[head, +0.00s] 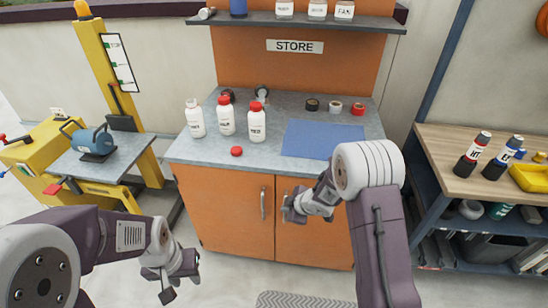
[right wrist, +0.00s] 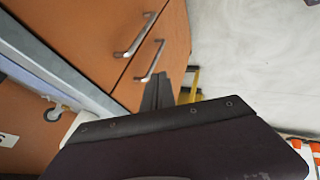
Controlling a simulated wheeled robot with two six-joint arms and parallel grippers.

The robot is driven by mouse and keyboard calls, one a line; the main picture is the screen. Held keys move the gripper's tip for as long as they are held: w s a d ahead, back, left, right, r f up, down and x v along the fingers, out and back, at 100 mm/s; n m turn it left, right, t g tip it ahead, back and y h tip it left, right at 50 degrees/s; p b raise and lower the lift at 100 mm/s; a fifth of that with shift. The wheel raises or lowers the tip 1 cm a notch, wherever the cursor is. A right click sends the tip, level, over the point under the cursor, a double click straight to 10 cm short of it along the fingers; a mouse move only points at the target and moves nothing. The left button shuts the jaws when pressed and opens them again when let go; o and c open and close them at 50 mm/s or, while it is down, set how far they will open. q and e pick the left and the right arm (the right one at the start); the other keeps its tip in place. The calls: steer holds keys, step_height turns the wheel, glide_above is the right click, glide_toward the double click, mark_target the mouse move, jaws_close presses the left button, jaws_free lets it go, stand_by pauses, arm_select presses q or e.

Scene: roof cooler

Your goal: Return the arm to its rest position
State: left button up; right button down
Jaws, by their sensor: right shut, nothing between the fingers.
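My right gripper (head: 290,212) is in front of the orange cabinet (head: 225,205), close to the handle (head: 285,203) of its right door. Its fingers are together and hold nothing. In the right wrist view the dark fingers (right wrist: 164,92) show below two metal door handles (right wrist: 150,62); whether they touch the door I cannot tell. Both cabinet doors look closed. My left gripper (head: 182,287) hangs low at the left, over the pale floor, with its fingers apart and nothing between them.
The grey counter (head: 190,150) holds several white bottles, a red cap (head: 236,151), a blue mat (head: 320,138) and tape rolls. A yellow stand (head: 105,70) and a blue machine (head: 92,141) are at left. A wooden bench (head: 450,145) is at right. The floor in front is mostly clear.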

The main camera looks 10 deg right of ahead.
steer(key=s+d+r+m+t+h+p, duration=0.1)
steer(key=s+d+r+m, duration=0.1)
steer(key=r, duration=0.6)
steer(key=s+d+r+m+t+h+p, duration=0.1)
steer(key=d+r+m+p, duration=0.15)
steer(key=r, duration=0.45)
steer(key=s+f+m+g, duration=0.1)
steer(key=s+m+g, duration=0.1)
steer(key=s, duration=0.5)
steer(key=s+d+f+m+g, duration=0.1)
steer(key=s+f+m+g, duration=0.1)
steer(key=s+m, duration=0.3)
steer(key=s+f+m+g+h, duration=0.1)
steer(key=s+m+g, duration=0.2)
steer(key=s, duration=0.6)
steer(key=shift+d+f, duration=0.35)
steer(key=shift+s, duration=0.1)
